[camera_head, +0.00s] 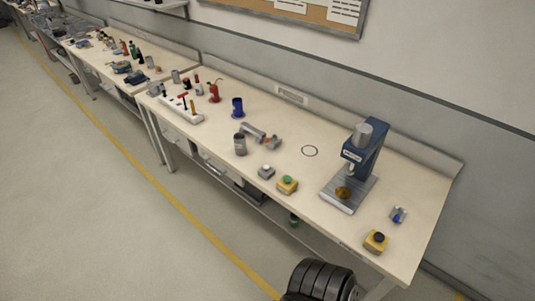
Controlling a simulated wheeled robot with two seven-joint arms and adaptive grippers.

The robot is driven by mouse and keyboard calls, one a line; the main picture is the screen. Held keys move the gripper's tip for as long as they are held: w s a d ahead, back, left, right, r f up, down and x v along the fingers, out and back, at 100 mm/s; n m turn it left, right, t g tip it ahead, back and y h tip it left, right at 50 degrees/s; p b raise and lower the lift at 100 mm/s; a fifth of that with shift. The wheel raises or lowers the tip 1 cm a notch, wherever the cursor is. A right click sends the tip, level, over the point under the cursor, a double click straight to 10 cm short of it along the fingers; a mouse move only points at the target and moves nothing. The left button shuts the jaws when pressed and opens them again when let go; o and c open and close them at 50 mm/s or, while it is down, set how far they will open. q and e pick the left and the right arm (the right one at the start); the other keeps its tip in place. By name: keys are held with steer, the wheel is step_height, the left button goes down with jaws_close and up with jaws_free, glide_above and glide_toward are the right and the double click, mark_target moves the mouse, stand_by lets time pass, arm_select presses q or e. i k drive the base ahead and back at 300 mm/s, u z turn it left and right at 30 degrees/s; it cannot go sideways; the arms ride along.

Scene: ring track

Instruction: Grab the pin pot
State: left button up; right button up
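Several small pots stand on the near wooden workbench (304,188), and I cannot tell for sure which is the pin pot. A grey open cylinder (240,145) stands near the front edge, left of centre. A dark blue pot (237,107) stands farther back. A red pot (214,93) with something sticking up from it stands left of the blue one. Pot contents are too small to make out. Neither of my grippers is in view.
A grey part with an orange bit (269,142) lies right of the grey cylinder. A blue press (362,155), yellow button boxes (287,185) and a white tool block (181,109) stand on the bench. Open floor lies left.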

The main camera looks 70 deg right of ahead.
mark_target(240, 145)
steer(key=k, duration=0.2)
steer(key=z, duration=0.95)
